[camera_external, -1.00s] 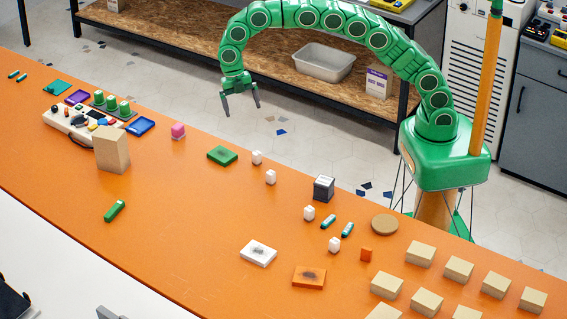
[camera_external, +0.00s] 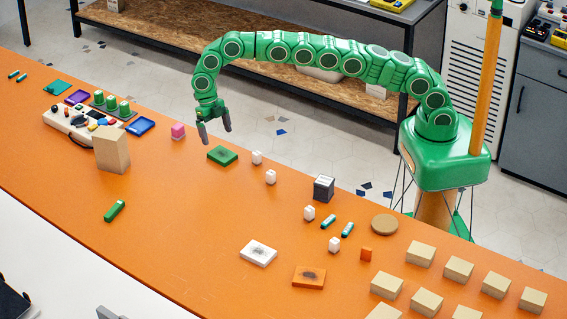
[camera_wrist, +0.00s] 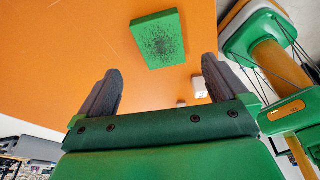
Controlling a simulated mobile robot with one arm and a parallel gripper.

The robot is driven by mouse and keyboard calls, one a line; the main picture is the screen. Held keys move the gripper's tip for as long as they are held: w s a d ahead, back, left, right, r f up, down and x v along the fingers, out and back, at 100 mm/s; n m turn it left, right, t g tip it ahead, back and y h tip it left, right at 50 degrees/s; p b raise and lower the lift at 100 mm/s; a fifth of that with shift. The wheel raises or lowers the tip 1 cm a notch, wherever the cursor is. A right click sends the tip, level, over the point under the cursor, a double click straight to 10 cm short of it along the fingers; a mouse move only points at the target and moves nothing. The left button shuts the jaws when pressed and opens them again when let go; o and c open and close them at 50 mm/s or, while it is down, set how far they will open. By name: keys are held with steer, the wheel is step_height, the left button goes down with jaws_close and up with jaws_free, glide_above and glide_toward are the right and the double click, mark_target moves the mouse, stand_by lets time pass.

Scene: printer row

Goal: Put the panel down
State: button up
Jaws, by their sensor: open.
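My gripper (camera_external: 215,136) is open and empty, above the far edge of the orange table. Its two dark fingers also show spread apart in the wrist view (camera_wrist: 161,72). A flat green pad (camera_external: 222,155) with a dark speckled patch lies just below and beyond the fingertips; it also shows in the wrist view (camera_wrist: 156,40), ahead of the gap between the fingers, not touching them. A tan box-like block (camera_external: 111,150) stands upright on the table to the left, beside a cream console with coloured controls (camera_external: 65,122). I cannot tell which thing is the panel.
White (camera_external: 258,253) and orange (camera_external: 309,277) pads and several tan boxes (camera_external: 420,252) lie further right. The orange table (camera_external: 170,230) is clear in the middle.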

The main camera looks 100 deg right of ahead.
mark_target(222, 154)
steer(key=shift+x, duration=3.8)
steer(key=shift+s, duration=0.2)
steer(key=c, duration=1.2)
steer(key=shift+r, duration=0.15)
steer(key=shift+r, duration=1.5)
steer(key=shift+s+a+r, duration=0.1)
steer(key=shift+s+r, duration=0.85)
steer(key=shift+r, duration=0.2)
steer(key=s+a+r, duration=0.1)
steer(key=s+r, duration=0.6)
steer(key=s, duration=0.5)
steer(key=shift+r, duration=0.25)
